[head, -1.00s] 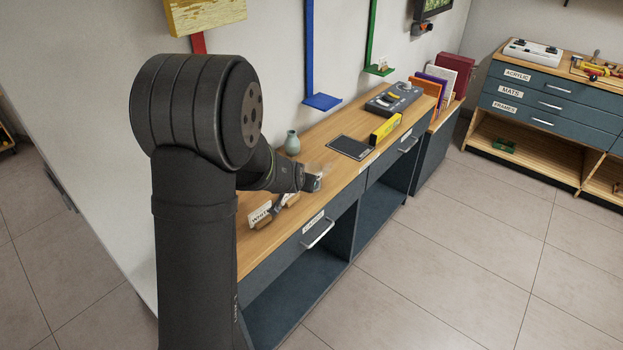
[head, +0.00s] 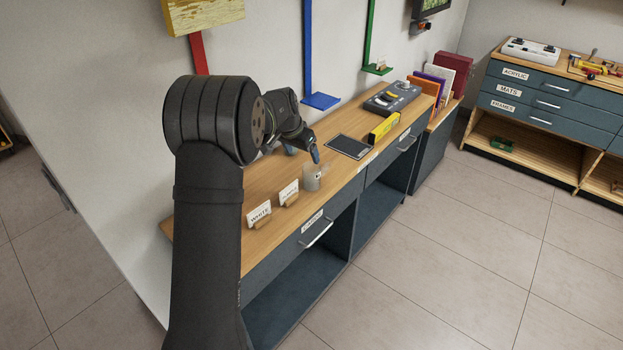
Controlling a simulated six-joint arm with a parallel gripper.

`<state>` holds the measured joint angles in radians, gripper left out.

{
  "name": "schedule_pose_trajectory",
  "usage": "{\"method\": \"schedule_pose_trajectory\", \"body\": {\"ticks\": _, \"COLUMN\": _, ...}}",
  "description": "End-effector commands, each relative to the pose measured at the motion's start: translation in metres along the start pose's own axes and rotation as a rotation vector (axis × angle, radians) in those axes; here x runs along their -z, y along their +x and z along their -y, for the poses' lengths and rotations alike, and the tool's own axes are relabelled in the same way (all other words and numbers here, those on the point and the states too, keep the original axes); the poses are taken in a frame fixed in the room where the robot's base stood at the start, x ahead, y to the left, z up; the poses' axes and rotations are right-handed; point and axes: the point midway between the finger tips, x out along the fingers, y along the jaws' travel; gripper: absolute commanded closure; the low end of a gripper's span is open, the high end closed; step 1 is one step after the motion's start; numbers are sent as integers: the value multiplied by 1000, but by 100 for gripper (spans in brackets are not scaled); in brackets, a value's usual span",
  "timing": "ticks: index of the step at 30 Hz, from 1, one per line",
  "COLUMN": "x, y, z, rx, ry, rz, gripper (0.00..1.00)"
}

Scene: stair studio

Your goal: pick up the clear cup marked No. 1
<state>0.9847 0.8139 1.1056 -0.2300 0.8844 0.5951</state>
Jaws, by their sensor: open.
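A small clear, greyish cup (head: 312,181) stands on the wooden bench top (head: 262,235), right of two small cards on wooden holders. A dark mark shows on it, too small to read. My gripper (head: 314,156) is just above the cup, pointing down towards its rim. It is open. One blue fingertip shows; the other finger is mostly hidden by the wrist. I cannot tell whether the fingertip touches the rim.
The white card (head: 259,212) and a second card (head: 288,193) stand left of the cup. A blue wall shelf (head: 322,101) hangs behind.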

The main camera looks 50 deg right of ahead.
Motion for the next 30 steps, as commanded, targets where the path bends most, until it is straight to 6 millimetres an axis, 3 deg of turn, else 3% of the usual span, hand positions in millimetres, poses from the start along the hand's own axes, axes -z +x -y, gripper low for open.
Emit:
{"method": "schedule_pose_trajectory", "body": {"ticks": 3, "x": -1, "y": 29, "z": 0, "rx": -1, "ry": -1, "rz": 3, "gripper": 20}}
{"method": "schedule_pose_trajectory", "body": {"ticks": 9, "x": 0, "y": 62, "z": 0, "rx": 0, "ry": -1, "rz": 0, "gripper": 20}}
{"method": "schedule_pose_trajectory", "body": {"ticks": 17, "x": 1, "y": 80, "z": -2, "rx": 0, "ry": 0, "rz": 0, "gripper": 20}}
{"method": "schedule_pose_trajectory", "body": {"ticks": 25, "x": 3, "y": 117, "z": -4, "rx": 0, "ry": -1, "rz": 0, "gripper": 20}}
{"method": "schedule_pose_trajectory", "body": {"ticks": 30, "x": 4, "y": 123, "z": -4, "rx": 1, "ry": -1, "rz": -2, "gripper": 20}}
